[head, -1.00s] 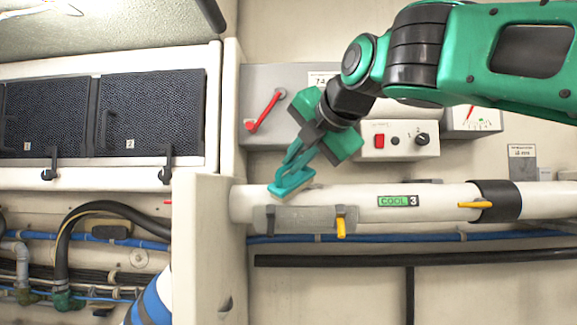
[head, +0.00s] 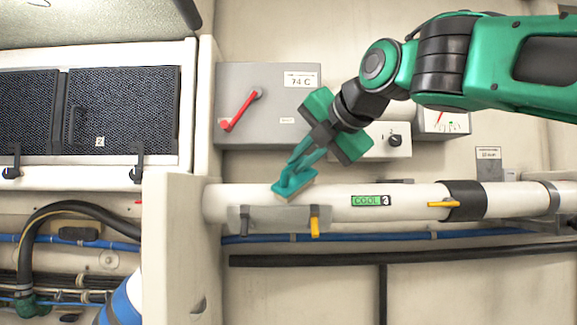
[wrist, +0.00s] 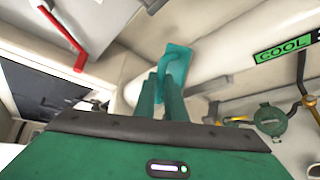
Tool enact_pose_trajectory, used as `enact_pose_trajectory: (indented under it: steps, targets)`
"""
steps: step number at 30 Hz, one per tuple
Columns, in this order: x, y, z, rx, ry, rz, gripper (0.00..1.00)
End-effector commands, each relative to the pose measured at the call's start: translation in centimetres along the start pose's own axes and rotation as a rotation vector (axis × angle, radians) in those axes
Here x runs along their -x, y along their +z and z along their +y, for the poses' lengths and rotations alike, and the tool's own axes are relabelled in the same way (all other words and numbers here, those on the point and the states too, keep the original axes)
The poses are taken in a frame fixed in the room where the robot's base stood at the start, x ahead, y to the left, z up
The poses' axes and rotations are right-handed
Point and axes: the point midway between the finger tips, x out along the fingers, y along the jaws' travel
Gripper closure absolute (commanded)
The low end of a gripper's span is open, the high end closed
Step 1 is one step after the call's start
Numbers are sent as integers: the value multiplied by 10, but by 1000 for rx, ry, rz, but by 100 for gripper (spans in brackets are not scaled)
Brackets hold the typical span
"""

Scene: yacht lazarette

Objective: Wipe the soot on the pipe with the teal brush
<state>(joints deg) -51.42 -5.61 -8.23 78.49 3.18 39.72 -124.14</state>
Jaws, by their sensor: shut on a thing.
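My gripper (head: 299,163) is shut on the teal brush (head: 294,184) and points down and left. The brush lies over the upper front of the white pipe (head: 340,201), near its left end, and appears to touch it. In the wrist view the brush (wrist: 177,62) is between my fingertips (wrist: 163,82), against the pipe (wrist: 225,58). The pipe bears a green "COOL 3" label (head: 371,201). I cannot make out any soot on the pipe's visible surface; the part under the brush is hidden.
A grey box with a red lever (head: 240,110) and a switch box (head: 385,142) are on the wall above. A pale panel edge (head: 178,250) stands left. A black band (head: 464,201) rings the pipe.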

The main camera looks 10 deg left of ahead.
Motion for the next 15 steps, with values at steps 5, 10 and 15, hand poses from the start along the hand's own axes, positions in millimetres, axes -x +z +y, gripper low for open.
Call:
enact_pose_trajectory:
  steps: [5,10,15]
  targets:
    - [2,5,-5,-2,-3,-3,100]
    - [9,14,-12,-1,-2,-3,100]
    - [14,21,-19,-1,-2,-3,100]
